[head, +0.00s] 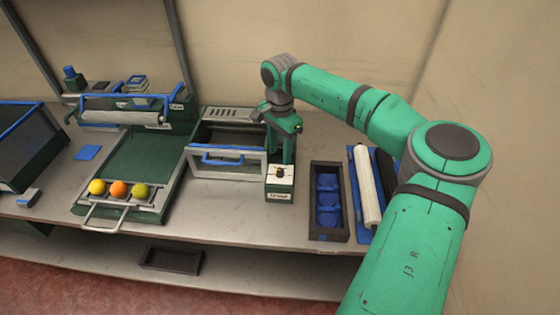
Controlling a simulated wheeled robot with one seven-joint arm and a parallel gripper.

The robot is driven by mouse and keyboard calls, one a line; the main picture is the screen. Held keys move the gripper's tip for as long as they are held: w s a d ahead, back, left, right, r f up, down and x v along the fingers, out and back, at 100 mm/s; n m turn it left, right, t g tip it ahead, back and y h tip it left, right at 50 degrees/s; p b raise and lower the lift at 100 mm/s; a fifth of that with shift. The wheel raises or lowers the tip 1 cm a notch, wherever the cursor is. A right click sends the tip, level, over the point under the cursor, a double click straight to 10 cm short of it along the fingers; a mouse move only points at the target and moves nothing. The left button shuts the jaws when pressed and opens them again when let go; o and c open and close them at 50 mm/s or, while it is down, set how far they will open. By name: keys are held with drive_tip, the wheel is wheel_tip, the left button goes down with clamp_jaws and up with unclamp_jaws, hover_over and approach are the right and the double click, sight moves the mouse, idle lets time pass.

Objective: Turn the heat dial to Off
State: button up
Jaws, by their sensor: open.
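A small dial (281,173) with a dark knob on a pale face sits on the green control box (279,196), at the right front of a grey unit. The box has a label on its front, too small to read. Which setting the knob points to is also too small to tell. My gripper (279,125) is above and behind the dial, apart from it, at the end of my green arm reaching in from the right. It is open and I see nothing held in it. Its fingertips are hard to make out against the green post below.
The grey unit has a front panel with a blue handle (222,160). Left of it, a green tray (143,160) holds a yellow, an orange and a greenish ball. A dark box with blue cups (314,201) and a white roll (366,187) stand at right.

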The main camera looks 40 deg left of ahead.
drive_tip(key=shift+r, duration=1.9)
